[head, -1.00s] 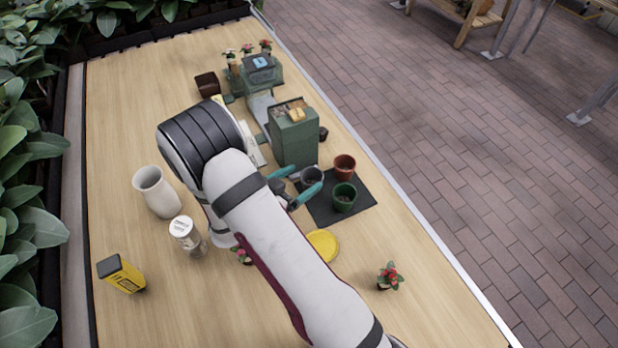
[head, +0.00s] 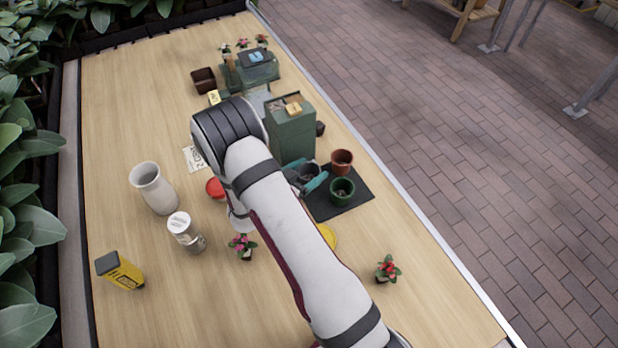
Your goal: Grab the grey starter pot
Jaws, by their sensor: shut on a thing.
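The grey starter pot (head: 307,174) stands at the left edge of a dark mat, with dark contents showing at its top. My gripper (head: 308,179) has teal fingers, one on each side of the pot, and is shut on it. My arm hides the near side of the grip. I cannot tell whether the pot still touches the mat. A green pot (head: 342,192) and a terracotta pot (head: 342,161) stand to its right, apart from my gripper.
A tall green box (head: 291,137) stands just behind the grey pot. A white vase (head: 154,188), a lidded jar (head: 187,233), a yellow box (head: 120,271) and small flower pots (head: 387,270) stand around my arm. The mat's right part (head: 365,203) is bare.

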